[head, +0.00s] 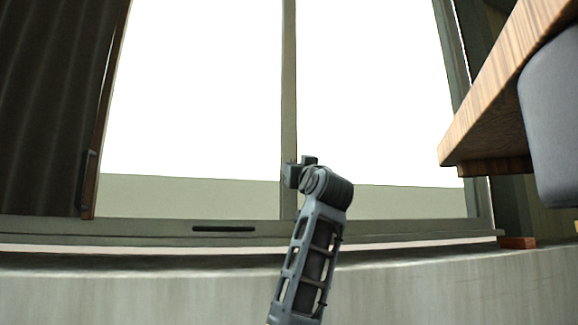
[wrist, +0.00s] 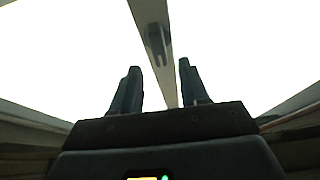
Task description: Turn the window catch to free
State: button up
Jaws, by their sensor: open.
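The window catch (wrist: 156,42) is a small dark piece on the pale upright bar between the panes, near the top middle of the wrist view. In the wrist view my gripper (wrist: 158,67) is open, with one finger on each side of the bar's image. The catch shows beyond the fingertips, between their lines, and nothing is between the jaws. In the head view my raised arm ends at the upright bar (head: 288,80). I cannot make out the catch there, and the arm's end may hide it. The turn position of the catch is too dark to tell.
The window's bottom rail (head: 390,230) has a dark slot (head: 223,228). A dark curtain-like panel (head: 50,100) with a handle (head: 85,180) stands at left. A wooden tabletop (head: 500,95) and a grey rounded thing (head: 552,120) jut in at right. The panes beside the bar are unobstructed.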

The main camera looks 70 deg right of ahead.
jog(key=p+x, duration=0.1)
jog(key=x, duration=0.4)
jog(key=c, duration=0.7)
